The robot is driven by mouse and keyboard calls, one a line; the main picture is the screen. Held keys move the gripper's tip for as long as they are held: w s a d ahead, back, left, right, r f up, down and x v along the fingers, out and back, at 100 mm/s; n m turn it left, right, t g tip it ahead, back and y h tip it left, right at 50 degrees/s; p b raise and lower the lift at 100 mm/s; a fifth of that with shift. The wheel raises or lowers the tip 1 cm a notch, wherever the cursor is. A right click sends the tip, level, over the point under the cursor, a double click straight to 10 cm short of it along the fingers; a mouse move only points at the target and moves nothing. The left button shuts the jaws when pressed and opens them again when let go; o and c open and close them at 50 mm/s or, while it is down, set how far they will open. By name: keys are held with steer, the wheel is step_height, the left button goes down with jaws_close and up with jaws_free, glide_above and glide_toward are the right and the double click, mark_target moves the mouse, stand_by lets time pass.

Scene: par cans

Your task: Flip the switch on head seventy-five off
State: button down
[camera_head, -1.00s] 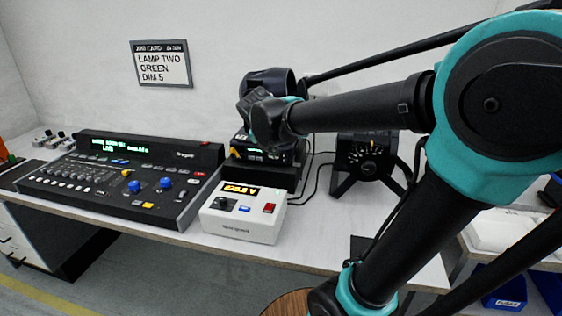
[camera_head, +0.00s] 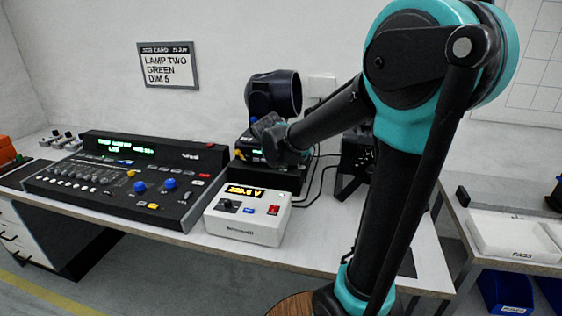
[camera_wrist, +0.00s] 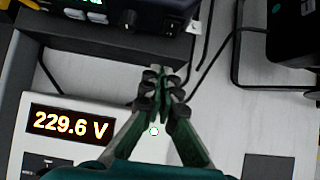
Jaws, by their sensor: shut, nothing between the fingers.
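A black moving-head lamp (camera_head: 272,95) stands on its base (camera_head: 244,143) at the back of the bench. A second black lamp (camera_head: 354,160) stands to its right, partly behind my arm. I cannot read a number seventy-five on either. In the wrist view a dark unit (camera_wrist: 95,14) at the top has a lit display, a round knob and a small white part (camera_wrist: 171,24) at its right end. My gripper (camera_wrist: 163,72) is shut and empty, with its tips just below that unit's front edge. In the head view my arm's end covers part of the lamp base.
A white meter box (camera_head: 247,216) with a red switch (camera_head: 273,210) reads 229.6 V and stands in front of the lamp. A control console (camera_head: 122,180) is at left. Black cables run right of the base. A white tray (camera_head: 510,237) is on the right-hand table.

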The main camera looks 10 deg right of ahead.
steer(key=shift+w+d+f, duration=0.2)
steer(key=shift+w+d, duration=0.1)
steer(key=shift+w, duration=0.4)
steer(key=shift+w+d+f, duration=0.25)
steer(key=shift+w, duration=0.4)
steer(key=shift+w+d+f, duration=0.2)
steer(key=shift+w+d, duration=0.1)
steer(key=shift+w, duration=0.4)
steer(key=shift+w+d+f+t, duration=0.1)
steer(key=shift+w+t, duration=0.1)
steer(key=shift+t, duration=0.2)
steer(key=shift+r, duration=0.85)
